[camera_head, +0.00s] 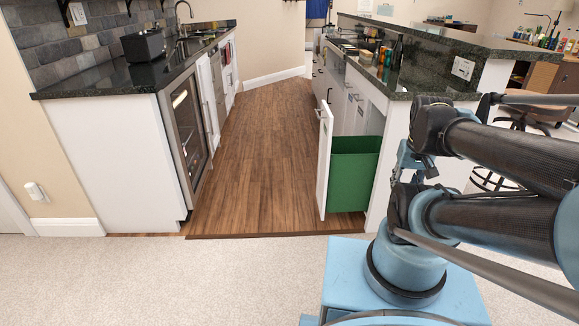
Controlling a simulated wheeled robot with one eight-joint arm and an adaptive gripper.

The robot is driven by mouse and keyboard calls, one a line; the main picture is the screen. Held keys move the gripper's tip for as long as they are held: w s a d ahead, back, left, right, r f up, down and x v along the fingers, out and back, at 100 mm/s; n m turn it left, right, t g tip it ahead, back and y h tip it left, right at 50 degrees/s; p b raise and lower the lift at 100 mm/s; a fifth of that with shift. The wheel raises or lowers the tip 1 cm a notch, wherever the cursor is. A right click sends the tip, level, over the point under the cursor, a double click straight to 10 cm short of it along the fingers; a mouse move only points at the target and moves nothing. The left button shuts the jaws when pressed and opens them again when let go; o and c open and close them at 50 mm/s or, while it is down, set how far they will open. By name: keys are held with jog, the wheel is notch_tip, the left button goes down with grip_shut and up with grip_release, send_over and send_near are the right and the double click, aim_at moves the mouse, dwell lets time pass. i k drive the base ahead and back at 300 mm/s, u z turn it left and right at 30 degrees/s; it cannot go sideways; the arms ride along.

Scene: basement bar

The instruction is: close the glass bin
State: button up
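The glass bin appears to be the green bin (354,170) at the near end of the right-hand counter. It is pulled out from the white cabinet into the aisle. Its white front panel (325,158) stands at the aisle side with a small handle near the top. The inside of the bin is not visible. My folded arm fills the right side of the view, to the right of the bin and apart from it. I cannot make out the fingers of my gripper among the dark links.
A wooden floor aisle (252,140) runs clear between the two counters. The left counter (130,78) holds a black box (144,46). The right counter (425,68) has bottles (386,55) on it. Pale carpet (170,280) lies open in front.

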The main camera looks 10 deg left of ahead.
aim_at(346, 165)
jog(key=u, duration=0.5)
jog(key=i, duration=1.3)
jog(key=z, duration=0.05)
